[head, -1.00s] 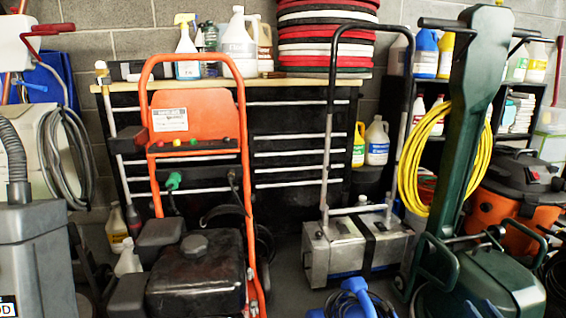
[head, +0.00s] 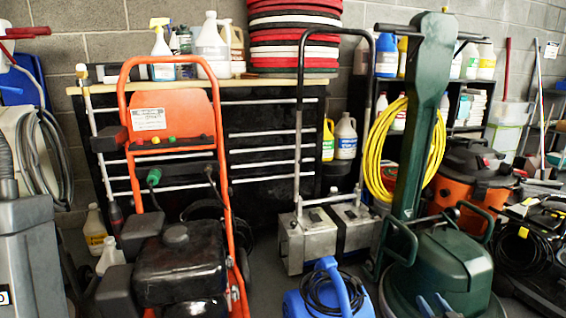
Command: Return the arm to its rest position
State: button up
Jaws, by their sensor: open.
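My arm and gripper do not show in the head view. A stack of red, white and black round buffer pads (head: 293,40) sits on the wooden top of a black tool chest (head: 268,140), against the block wall. Nothing of mine touches the pads or the chest in this view. Whether my gripper holds anything cannot be seen.
An orange-framed machine (head: 172,110), a steel machine with a black handle (head: 322,235), a green floor machine (head: 440,265) and a blue machine (head: 328,295) crowd the foreground. Bottles (head: 211,45) stand left of the pads. An orange vacuum (head: 470,190) stands at right.

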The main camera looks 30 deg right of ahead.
jog(key=a+f+y, duration=0.1)
jog(key=a, duration=2.4)
jog(key=s+a+r+n+y, duration=0.1)
jog(key=s+a+r, duration=0.2)
jog(key=s+a, duration=0.5)
jog(key=s+a+r+y, duration=0.1)
jog(key=s+a+r, duration=0.4)
jog(key=a, duration=0.5)
jog(key=s+a+r+n+g+y, duration=0.1)
jog(key=s+a+r+n+y, duration=0.15)
jog(key=s+r, duration=0.6)
jog(key=s+a+r+n+y, duration=0.1)
jog(key=s+r+n+y, duration=0.15)
jog(key=s+r, duration=0.55)
notch_tip(320, 180, up, 28)
jog(key=p, duration=2.7)
jog(key=shift+w+d+m+g, duration=0.15)
jog(key=shift+w+m+g, duration=0.15)
jog(key=shift+w, duration=0.1)
